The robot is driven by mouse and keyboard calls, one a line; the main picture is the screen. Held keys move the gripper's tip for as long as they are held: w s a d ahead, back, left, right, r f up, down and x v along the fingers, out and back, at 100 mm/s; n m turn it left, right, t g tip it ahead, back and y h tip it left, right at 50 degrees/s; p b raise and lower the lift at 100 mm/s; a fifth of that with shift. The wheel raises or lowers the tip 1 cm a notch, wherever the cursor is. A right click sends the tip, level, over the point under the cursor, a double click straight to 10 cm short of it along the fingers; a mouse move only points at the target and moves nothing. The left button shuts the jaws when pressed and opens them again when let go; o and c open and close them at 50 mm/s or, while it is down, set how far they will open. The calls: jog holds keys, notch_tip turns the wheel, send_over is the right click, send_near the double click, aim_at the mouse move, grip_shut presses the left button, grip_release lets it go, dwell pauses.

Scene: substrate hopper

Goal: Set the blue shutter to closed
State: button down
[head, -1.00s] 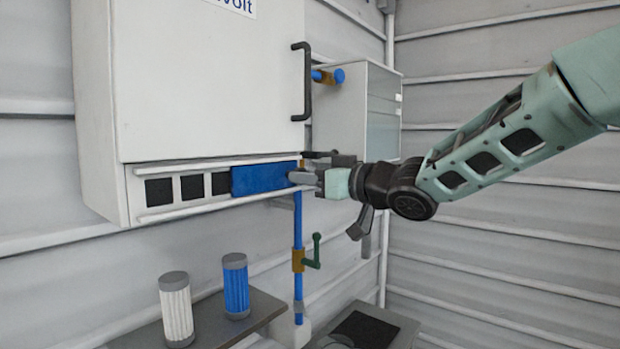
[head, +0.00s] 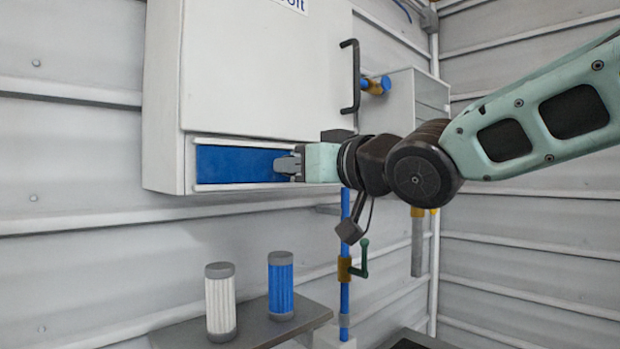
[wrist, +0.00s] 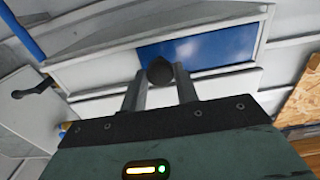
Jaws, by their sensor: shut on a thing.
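The blue shutter (head: 236,165) sits in its rails along the bottom of the white cabinet, at the left end of the slot. No dark window openings show beside it in the head view. My gripper (head: 291,165) is at the shutter's right part, shut on its dark knob. In the wrist view the blue shutter (wrist: 205,47) lies just beyond my gripper (wrist: 160,80), with the round dark knob (wrist: 160,71) between the fingertips. My gripper hides the right end of the slot in the head view.
The cabinet door has a black handle (head: 349,77). Below, a white filter (head: 221,303) and a blue filter (head: 281,287) stand on a grey shelf (head: 262,322). A blue pipe (head: 345,262) with a green-handled valve (head: 361,258) runs down under my arm.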

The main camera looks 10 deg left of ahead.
jog(key=shift+s+a, duration=0.2)
jog(key=c, duration=1.1)
grip_release()
jog(key=shift+o, duration=0.2)
jog(key=p+v, duration=0.5)
jog(key=v, duration=1.2)
jog(key=shift+d+p, duration=0.2)
jog(key=shift+p, duration=0.15)
jog(key=shift+s, duration=0.1)
